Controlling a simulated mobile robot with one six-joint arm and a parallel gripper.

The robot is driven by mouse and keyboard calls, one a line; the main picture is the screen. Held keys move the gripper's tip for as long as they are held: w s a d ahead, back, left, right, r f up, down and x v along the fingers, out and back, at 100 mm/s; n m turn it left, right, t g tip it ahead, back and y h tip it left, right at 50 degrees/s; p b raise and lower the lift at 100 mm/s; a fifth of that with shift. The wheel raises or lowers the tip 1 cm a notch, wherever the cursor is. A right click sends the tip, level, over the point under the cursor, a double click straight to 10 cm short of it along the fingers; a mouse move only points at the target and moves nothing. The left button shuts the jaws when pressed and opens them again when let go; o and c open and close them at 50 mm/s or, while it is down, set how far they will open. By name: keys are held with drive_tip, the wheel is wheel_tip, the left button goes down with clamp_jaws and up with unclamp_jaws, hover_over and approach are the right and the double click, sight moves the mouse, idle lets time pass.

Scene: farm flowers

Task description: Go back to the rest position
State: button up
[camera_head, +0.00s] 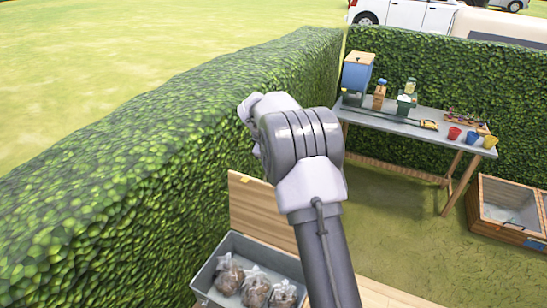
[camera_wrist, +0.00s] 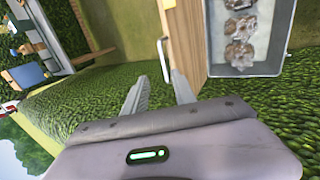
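My arm (camera_head: 318,190) rises through the middle of the head view and bends over near the hedge. The fingers of my gripper (camera_wrist: 160,92) show in the wrist view, spread apart with nothing between them. The gripper's fingers are hidden behind the arm in the head view. An open grey box (camera_wrist: 284,42) with a raised wooden lid is beyond and to the right of the fingers in the wrist view. The box also shows at the bottom of the head view (camera_head: 208,281), with several clear bags of brown contents (camera_head: 256,287) inside.
A tall hedge (camera_head: 130,190) runs along the left and back. A grey table (camera_head: 385,118) at the back holds a blue bin (camera_head: 356,78), bottles and red, blue and yellow pots (camera_head: 472,138). A wooden crate (camera_head: 488,222) stands at the right. Grass between is clear.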

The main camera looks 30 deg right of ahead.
drive_tip(key=shift+v, duration=1.15)
drive_tip(key=s+a+f+m+t+y+b, duration=0.25)
drive_tip(key=s+a+m+b, duration=0.25)
drive_tip(key=s+a+b, duration=1.05)
drive_tip(key=s+a+f+m+y+b, duration=0.1)
drive_tip(key=s+a+f+m+b, duration=0.2)
drive_tip(key=s+f+b, duration=0.4)
drive_tip(key=s+a+f+m+y+b, duration=0.2)
drive_tip(key=s+a+f+b, duration=0.4)
drive_tip(key=s, duration=1)
wheel_tip(320, 180, down, 4)
drive_tip(key=shift+a+r+m+b, duration=0.15)
drive_tip(key=shift+m+b, duration=0.65)
drive_tip(key=shift+b, duration=0.3)
drive_tip(key=shift+w+y, duration=0.1)
drive_tip(key=shift+y, duration=0.15)
